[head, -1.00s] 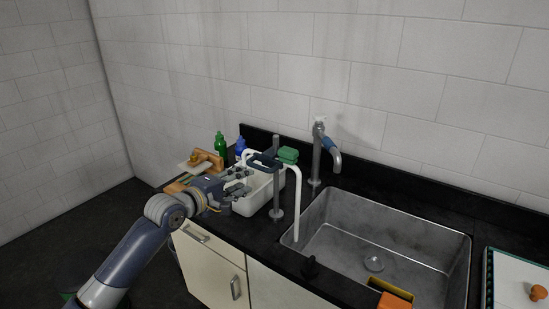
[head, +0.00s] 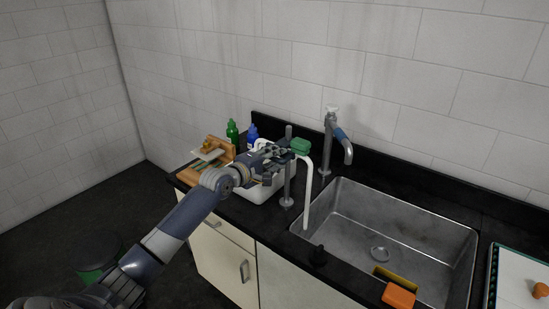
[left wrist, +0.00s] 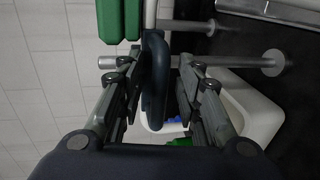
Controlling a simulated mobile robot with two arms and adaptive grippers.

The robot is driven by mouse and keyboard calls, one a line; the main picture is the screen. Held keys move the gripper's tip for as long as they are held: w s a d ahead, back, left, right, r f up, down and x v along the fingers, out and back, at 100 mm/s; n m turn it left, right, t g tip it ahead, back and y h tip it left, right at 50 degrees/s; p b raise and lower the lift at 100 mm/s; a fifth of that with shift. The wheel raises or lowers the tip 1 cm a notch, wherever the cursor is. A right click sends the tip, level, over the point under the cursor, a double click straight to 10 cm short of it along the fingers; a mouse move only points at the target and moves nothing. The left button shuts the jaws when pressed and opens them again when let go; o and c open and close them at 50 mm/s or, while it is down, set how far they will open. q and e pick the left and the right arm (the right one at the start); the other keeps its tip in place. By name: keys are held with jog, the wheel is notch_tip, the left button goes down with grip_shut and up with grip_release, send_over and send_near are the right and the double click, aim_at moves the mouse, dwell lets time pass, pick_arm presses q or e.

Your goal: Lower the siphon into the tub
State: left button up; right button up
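The siphon (head: 308,190) is a white bent tube with a green block (head: 300,146) at its top. Its right leg hangs down at the sink's left edge; its other leg is largely hidden by my gripper. The white tub (head: 259,194) stands on the counter behind my left gripper (head: 282,152), partly covered by it. In the left wrist view, a dark blue loop handle (left wrist: 155,105) lies between the fingers of my left gripper (left wrist: 160,75). The fingers are apart, with a gap visible on the right of the loop. My right gripper is not in view.
A grey metal post (head: 288,172) stands by the tub. A tap (head: 332,145), green bottle (head: 232,132) and blue bottle (head: 252,134) stand behind. The sink (head: 400,235) is right, with an orange block (head: 399,295) at its front edge.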

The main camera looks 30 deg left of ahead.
pick_arm(q)
jog(key=shift+c, duration=0.2)
grip_shut()
notch_tip(320, 180, down, 12)
jog(key=b, duration=0.7)
jog(key=shift+d+f, duration=0.1)
jog(key=shift+f, duration=0.1)
jog(key=shift+o, duration=0.2)
grip_release()
jog(key=shift+r, duration=0.1)
